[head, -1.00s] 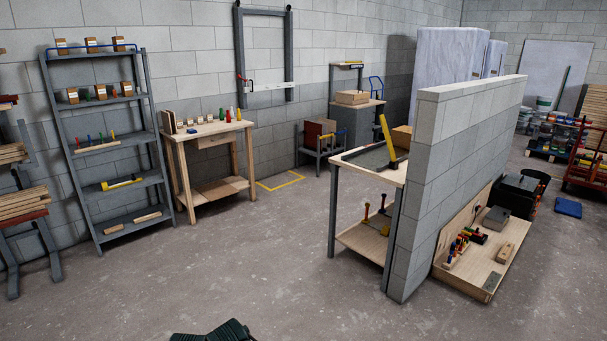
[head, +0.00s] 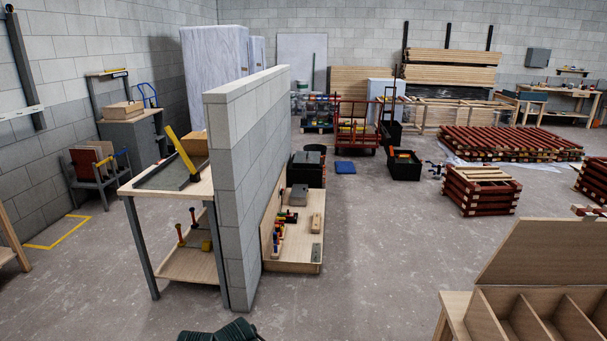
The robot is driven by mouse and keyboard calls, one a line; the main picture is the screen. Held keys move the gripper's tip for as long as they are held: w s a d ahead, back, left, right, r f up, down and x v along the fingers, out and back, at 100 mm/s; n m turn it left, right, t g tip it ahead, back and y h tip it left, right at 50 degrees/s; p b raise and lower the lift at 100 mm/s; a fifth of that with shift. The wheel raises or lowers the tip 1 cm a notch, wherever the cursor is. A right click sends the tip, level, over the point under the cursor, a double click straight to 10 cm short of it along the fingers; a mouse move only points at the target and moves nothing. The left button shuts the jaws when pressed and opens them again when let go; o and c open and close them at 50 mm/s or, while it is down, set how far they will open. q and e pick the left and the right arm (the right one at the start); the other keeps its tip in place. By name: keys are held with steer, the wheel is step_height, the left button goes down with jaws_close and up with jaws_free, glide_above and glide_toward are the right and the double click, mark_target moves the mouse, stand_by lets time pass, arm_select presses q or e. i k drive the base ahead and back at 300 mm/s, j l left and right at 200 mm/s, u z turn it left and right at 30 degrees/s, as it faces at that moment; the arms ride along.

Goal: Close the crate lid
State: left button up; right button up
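A pale wooden crate (head: 481,318) with thin dividers and several compartments shows at the bottom right, cut off by the picture's edges. Its flat wooden lid (head: 560,252) stands raised and leaning back at the far side, so the crate is open. The compartments that show look empty. The lid's right end and the crate's near side are out of view. A dark ribbed piece, apparently part of my own arm, pokes in at the bottom left of centre. I make out no fingertips of either gripper.
The crate rests on or beside a low wooden surface (head: 453,308). A grey block wall (head: 240,180) stands left of centre, with a workbench (head: 165,187) on its left and a low wooden platform (head: 300,262) on its right. Open concrete floor lies between wall and crate.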

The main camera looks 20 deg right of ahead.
mark_target(571, 252)
steer(key=i+z, duration=0.15)
steer(key=z, duration=0.25)
steer(key=i+z, duration=0.2)
steer(key=z, duration=0.25)
steer(key=i+j+z, duration=0.1)
steer(key=z, duration=0.3)
steer(key=i+j+z, duration=0.15)
steer(key=z, duration=0.25)
steer(key=i+j+z, duration=0.1)
steer(key=j+z, duration=0.15)
steer(key=z, duration=0.2)
steer(key=i+j+z, duration=0.2)
steer(key=z, duration=0.2)
steer(key=i+j+z, duration=0.15)
steer(key=j+z, duration=0.2)
steer(key=j, duration=0.15)
steer(key=i+j+z, duration=0.1)
steer(key=j+z, duration=0.9)
steer(key=j, duration=0.45)
steer(key=i, duration=0.05)
